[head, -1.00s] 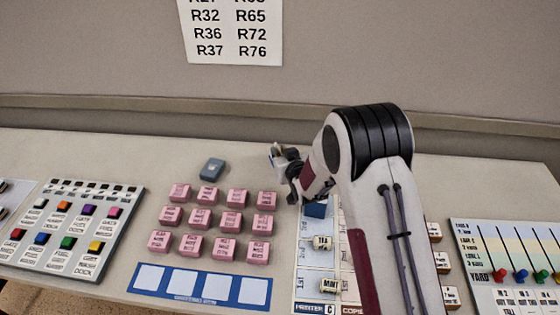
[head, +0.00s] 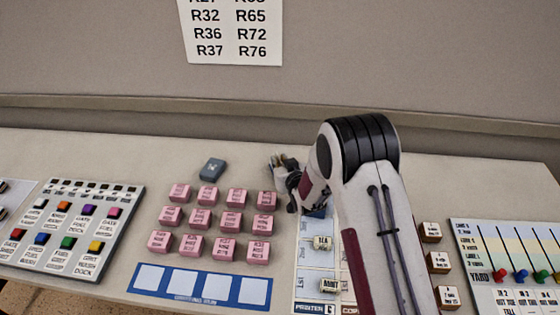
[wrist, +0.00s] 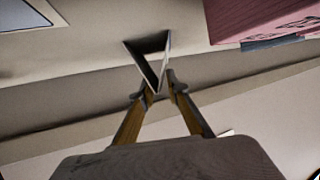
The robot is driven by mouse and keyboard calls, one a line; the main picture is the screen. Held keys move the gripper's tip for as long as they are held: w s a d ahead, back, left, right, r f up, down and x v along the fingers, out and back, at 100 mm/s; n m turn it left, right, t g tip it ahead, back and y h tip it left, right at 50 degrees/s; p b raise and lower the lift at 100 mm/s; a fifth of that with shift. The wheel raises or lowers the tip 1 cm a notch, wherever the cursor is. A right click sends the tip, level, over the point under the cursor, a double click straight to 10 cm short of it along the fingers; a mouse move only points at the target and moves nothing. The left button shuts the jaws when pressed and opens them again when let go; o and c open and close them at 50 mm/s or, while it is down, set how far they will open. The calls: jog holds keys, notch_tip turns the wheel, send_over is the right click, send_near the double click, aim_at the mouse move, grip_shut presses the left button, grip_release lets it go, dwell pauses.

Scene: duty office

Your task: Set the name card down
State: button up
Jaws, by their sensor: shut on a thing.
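My gripper (wrist: 157,94) is shut on the name card (wrist: 160,68), a small folded card whose end shows as a dark triangle with pale edges between the fingertips in the wrist view. In the head view my gripper (head: 277,165) is beyond the right end of the back row of pink blocks, over the back part of the desk. The card cannot be made out clearly in the head view. I cannot tell whether its base touches the desk.
Several pink blocks (head: 231,220) stand left of my gripper, and one shows close by in the wrist view (wrist: 265,20). A dark blue-grey block (head: 212,169) lies behind them. A blue strip with white squares (head: 200,286) lies in front. A printed board (head: 316,258) lies under my arm.

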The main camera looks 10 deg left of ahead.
jog(key=o, duration=0.8)
jog(key=shift+r, duration=0.1)
jog(key=shift+v, duration=6)
jog(key=shift+d, duration=0.1)
